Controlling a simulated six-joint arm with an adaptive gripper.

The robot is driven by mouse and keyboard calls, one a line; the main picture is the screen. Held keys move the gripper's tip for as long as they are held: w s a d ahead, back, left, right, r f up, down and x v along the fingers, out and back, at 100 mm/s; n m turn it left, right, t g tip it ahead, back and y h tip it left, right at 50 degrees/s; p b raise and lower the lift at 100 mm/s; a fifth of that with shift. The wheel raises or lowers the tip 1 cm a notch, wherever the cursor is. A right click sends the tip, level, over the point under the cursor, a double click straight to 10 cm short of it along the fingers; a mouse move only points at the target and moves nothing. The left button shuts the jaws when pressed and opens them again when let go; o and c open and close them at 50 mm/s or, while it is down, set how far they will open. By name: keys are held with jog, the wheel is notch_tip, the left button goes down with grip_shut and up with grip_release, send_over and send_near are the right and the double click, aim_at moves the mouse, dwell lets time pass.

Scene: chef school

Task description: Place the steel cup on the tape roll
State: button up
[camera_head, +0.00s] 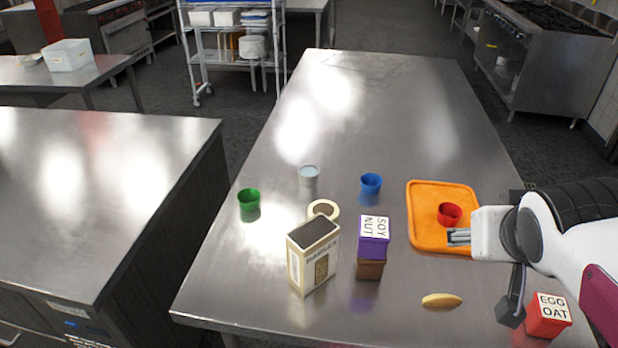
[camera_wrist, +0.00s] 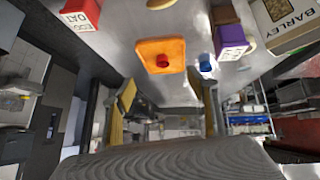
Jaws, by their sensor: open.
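The steel cup (camera_head: 308,174) stands upright on the metal table, left of the blue cup. The tape roll (camera_head: 334,211), a pale ring, lies just nearer than the cup, partly hidden behind the tall barley box (camera_head: 313,262). The cup and roll are apart. My gripper (camera_head: 458,237) is at the right, above the orange tray near the red cup, well away from both. In the wrist view its two fingers (camera_wrist: 163,108) stand wide apart with nothing between them.
Around them stand a green cup (camera_head: 249,199), blue cup (camera_head: 371,183), purple box (camera_head: 373,240) on a brown box (camera_head: 369,269), and red cup (camera_head: 449,213) on the orange tray (camera_head: 425,235). A yellow banana-like item (camera_head: 441,300) and red box (camera_head: 548,317) lie nearer.

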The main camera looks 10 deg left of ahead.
aim_at(314, 173)
jog(key=w+a+n+t+y, duration=0.1)
jog(key=w+a, duration=0.2)
jog(key=w, duration=0.7)
jog(key=w+a+n+t+y, duration=0.1)
jog(key=w+a+n+t, duration=0.15)
jog(key=w, duration=0.65)
jog(key=w+a+n+t+y, duration=0.1)
jog(key=w+a, duration=0.3)
jog(key=w, duration=0.6)
jog(key=w+a+f+n+g+y, duration=0.1)
jog(key=w+a+f+y, duration=0.1)
jog(key=a+f, duration=0.3)
jog(key=w+a+f+n+g+y, duration=0.1)
jog(key=w+a+f+n+y, duration=0.1)
jog(key=a+f, duration=0.4)
jog(key=w+a+f+n+g+y, duration=0.1)
jog(key=w+a+f+n+y, duration=0.1)
jog(key=a+f+y, duration=0.2)
jog(key=shift+w+a+f+g, duration=0.15)
jog(key=shift+a+f, duration=0.5)
jog(key=shift+a, duration=0.1)
jog(key=shift+w+a+f+g, duration=0.1)
jog(key=shift+w+a+f, duration=0.05)
jog(key=shift+a+f, duration=0.5)
jog(key=shift+s+a+f+y, duration=0.15)
jog(key=shift+a+f+y, duration=0.15)
jog(key=shift+a+f, duration=0.15)
jog(key=shift+x, duration=1.25)
jog(key=shift+a+f, duration=0.1)
